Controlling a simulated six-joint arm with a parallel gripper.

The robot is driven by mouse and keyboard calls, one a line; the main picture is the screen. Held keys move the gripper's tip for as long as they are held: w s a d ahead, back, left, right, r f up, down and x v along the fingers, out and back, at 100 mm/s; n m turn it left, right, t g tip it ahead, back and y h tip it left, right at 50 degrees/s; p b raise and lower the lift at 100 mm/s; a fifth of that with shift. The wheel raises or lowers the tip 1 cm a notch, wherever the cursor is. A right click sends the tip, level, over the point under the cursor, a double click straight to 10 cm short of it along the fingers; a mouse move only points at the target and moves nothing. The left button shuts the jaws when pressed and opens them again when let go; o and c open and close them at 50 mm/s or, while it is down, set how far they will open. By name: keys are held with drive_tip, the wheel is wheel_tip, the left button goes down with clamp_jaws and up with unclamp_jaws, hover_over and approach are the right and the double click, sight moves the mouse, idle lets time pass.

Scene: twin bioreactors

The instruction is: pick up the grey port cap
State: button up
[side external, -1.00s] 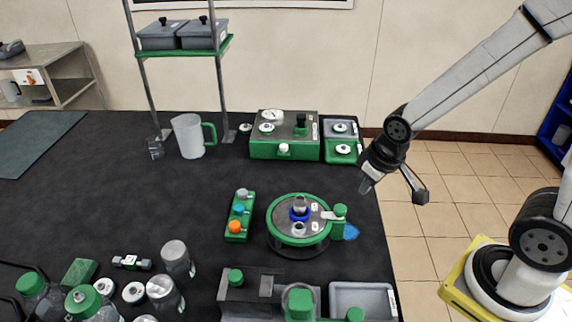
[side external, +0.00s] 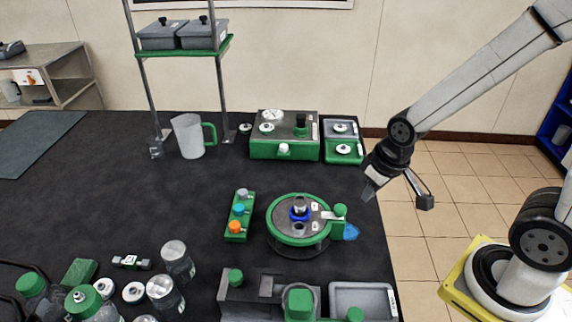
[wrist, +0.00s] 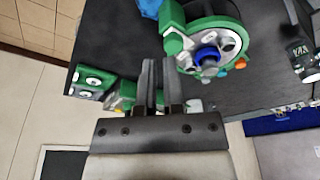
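A small green rack (side external: 234,228) on the black table carries a grey cap (side external: 242,194), a blue cap (side external: 238,209) and an orange cap (side external: 235,227) in a row; the grey one is at the far end. Right of it stands a round reactor (side external: 298,238) with a green rim, a grey lid and a blue ring around a grey fitting. My gripper (side external: 369,193) hangs in the air near the table's right edge, well right of the rack and reactor. In the wrist view my gripper (wrist: 159,62) shows two fingers apart with nothing between them.
A green instrument box (side external: 284,148) and small trays (side external: 342,150) stand behind. A white jug (side external: 188,136) stands beside a shelf frame. Bottles and jars (side external: 165,292) fill the front left, and a grey tray (side external: 362,300) stands at the front. The table's middle left is clear.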

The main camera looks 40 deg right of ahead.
drive_tip(key=o, duration=0.8)
drive_tip(key=shift+r, duration=0.1)
drive_tip(key=shift+w+v, duration=0.55)
drive_tip(key=shift+v, duration=1.8)
drive_tip(key=w+a+m+y, duration=0.2)
drive_tip(key=w+m+y, duration=0.5)
drive_tip(key=w+m, duration=0.5)
drive_tip(key=w+a+m+y, duration=0.3)
drive_tip(key=w+m+y, duration=0.4)
drive_tip(key=w, duration=1)
approach(245, 191)
drive_tip(key=a, duration=0.2)
drive_tip(key=shift+w+a+m+h, duration=0.3)
drive_tip(key=shift+w+a+m, duration=0.05)
drive_tip(key=shift+w+m, duration=0.05)
drive_tip(key=shift+f, duration=0.25)
drive_tip(key=shift+g, duration=0.3)
drive_tip(key=shift+x, duration=3.95)
